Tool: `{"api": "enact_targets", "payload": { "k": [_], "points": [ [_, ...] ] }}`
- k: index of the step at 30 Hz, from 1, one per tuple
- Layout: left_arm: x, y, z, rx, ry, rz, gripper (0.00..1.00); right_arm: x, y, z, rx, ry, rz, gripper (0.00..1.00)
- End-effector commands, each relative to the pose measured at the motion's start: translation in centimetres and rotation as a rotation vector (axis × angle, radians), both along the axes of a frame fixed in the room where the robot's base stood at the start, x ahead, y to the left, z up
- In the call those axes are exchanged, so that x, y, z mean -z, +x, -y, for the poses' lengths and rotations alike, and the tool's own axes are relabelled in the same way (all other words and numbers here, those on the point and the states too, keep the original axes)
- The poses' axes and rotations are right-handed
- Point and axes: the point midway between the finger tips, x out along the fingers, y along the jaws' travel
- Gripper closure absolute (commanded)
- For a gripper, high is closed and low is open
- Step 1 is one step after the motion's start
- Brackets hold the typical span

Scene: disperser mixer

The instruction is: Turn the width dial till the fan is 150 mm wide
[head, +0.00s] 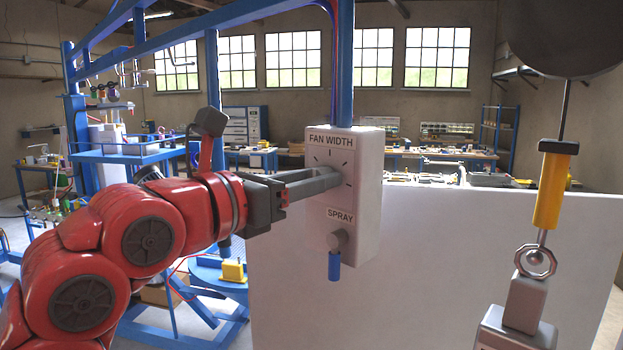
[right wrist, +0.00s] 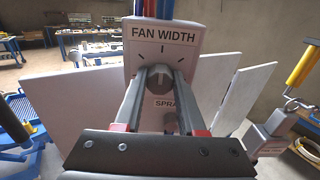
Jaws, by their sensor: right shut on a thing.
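A white control box (head: 344,215) hangs on a blue post and carries the label "FAN WIDTH" above a dial with dark tick marks. The grey width dial (right wrist: 159,78) sits between the fingertips of my right gripper (right wrist: 159,82) in the right wrist view. In the head view my right gripper (head: 332,175) reaches the box front from the left, its fingers shut on the dial and hiding most of it. The dial's pointer and any width figure cannot be read. No spray fan is visible. My left gripper is not in view.
Below the dial is a grey "SPRAY" knob (head: 338,240) with a blue part (head: 334,266) under it. A large white panel (head: 450,260) stands behind the box. A yellow-handled hanging tool (head: 552,190) is at the right. Blue framing (head: 150,40) rises at the left.

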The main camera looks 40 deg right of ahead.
Motion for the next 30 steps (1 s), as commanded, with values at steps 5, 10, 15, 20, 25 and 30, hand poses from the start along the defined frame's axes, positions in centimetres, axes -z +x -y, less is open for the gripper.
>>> {"api": "enact_targets", "payload": {
  "k": [5, 10, 15, 20, 25, 30],
  "points": [
    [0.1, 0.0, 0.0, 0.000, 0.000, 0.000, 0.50, 0.0, 0.0, 0.0, 0.001, 0.005, 0.025, 1.00],
    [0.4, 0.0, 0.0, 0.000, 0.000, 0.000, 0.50, 0.0, -0.1, 0.0, 0.001, 0.017, 0.097, 1.00],
    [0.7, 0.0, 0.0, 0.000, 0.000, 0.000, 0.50, 0.0, -0.1, 0.0, -0.001, 0.039, 0.218, 1.00],
    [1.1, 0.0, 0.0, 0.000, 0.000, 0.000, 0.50, 0.0, -0.1, 0.0, -0.002, 0.064, 0.358, 1.00],
    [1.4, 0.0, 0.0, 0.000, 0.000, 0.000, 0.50, 0.0, -0.2, 0.0, -0.001, 0.091, 0.502, 1.00],
    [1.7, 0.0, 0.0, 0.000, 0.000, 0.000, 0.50, 0.0, -0.2, 0.0, -0.001, 0.114, 0.627, 1.00]
  ]
}}
